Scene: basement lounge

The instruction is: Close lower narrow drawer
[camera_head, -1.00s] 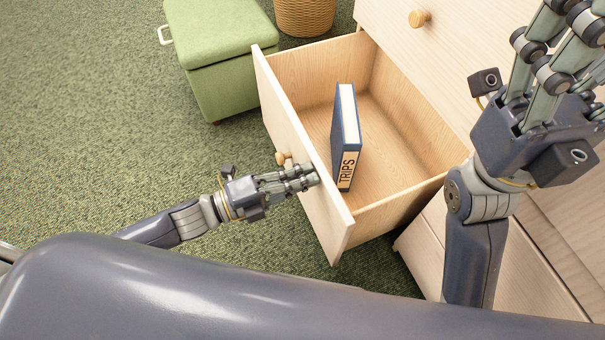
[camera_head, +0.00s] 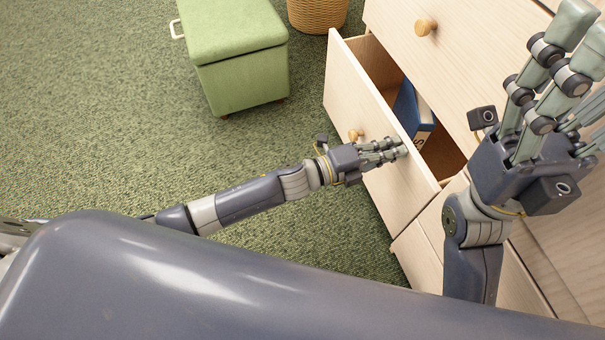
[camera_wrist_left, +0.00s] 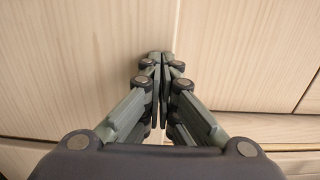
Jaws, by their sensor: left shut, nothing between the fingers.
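The lower narrow drawer (camera_head: 345,82) is of light wood with a round knob (camera_head: 355,134). In the head view it stands partly open, with a blue book (camera_head: 414,115) inside, mostly hidden by the drawer front. My left gripper (camera_head: 402,149) is shut and empty, its fingertips at the drawer front, to the right of the knob. In the left wrist view the shut fingertips (camera_wrist_left: 163,58) are against or very near pale wood; contact is hard to tell. My right gripper (camera_head: 580,40) is raised at the upper right, its fingers spread apart.
The light wood dresser (camera_head: 470,45) fills the right, with another knob (camera_head: 426,27) above the open drawer. A green storage ottoman (camera_head: 240,75) and a wicker basket (camera_head: 318,14) stand at the back. Green carpet (camera_head: 100,120) is clear at the left.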

